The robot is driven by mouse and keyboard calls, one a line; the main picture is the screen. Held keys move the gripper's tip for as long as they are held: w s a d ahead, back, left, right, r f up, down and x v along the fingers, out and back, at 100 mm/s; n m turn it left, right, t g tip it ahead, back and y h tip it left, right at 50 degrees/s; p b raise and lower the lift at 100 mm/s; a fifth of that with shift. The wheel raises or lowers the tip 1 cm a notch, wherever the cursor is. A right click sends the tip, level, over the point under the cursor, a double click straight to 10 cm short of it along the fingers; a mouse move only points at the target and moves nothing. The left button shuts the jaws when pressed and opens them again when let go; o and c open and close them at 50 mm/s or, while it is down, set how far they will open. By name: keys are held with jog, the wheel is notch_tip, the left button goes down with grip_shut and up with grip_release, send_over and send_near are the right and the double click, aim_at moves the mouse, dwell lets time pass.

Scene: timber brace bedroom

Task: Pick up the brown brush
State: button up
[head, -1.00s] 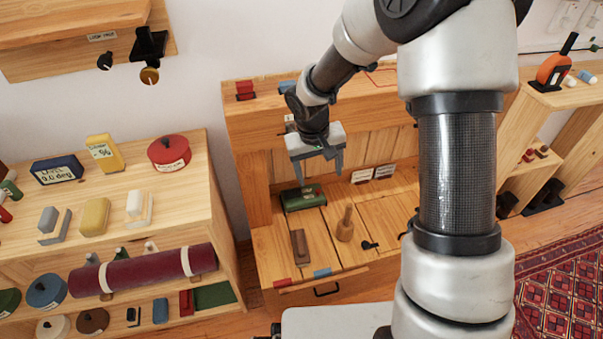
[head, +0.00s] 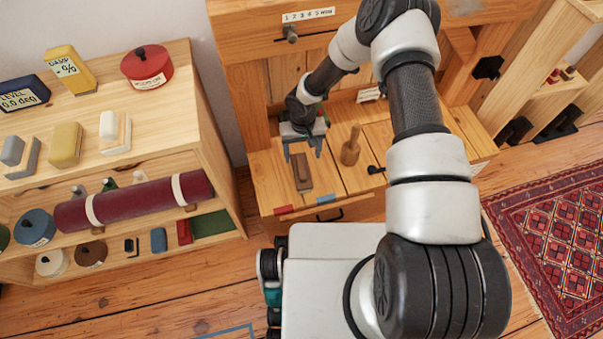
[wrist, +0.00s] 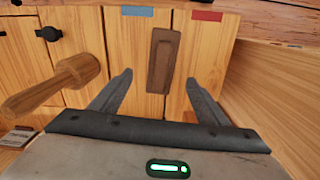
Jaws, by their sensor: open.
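The brown brush (head: 302,174) is a dark, narrow block lying flat on the plank top of the low wooden bench (head: 265,190). In the wrist view the brush (wrist: 163,60) lies lengthwise ahead of my fingertips, roughly centred between them. My gripper (head: 303,154) is open and empty, at the far end of the brush in the head view. In the wrist view the two fingers of my gripper (wrist: 159,78) stand apart, one on each side of the brush's line. The gap in height between fingers and brush is hard to judge.
A wooden peg-like tool (head: 350,148) stands right of the brush; a small black piece (head: 376,169) lies beyond it. Red (head: 284,210) and blue (head: 322,199) tabs mark the bench's front edge. A loaded shelf (head: 170,110) stands left.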

aim_at(301, 166)
notch_tip(301, 166, down, 3)
jog(key=shift+r, duration=0.1)
jog(key=f+b, duration=0.2)
jog(key=f, duration=0.3)
jog(key=shift+a+f, duration=0.15)
jog(key=shift+a, duration=0.05)
jog(key=c, duration=1.2)
notch_tip(301, 166, up, 10)
jog(key=p, duration=0.2)
jog(key=shift+p, duration=0.3)
jog(key=shift+c, duration=0.2)
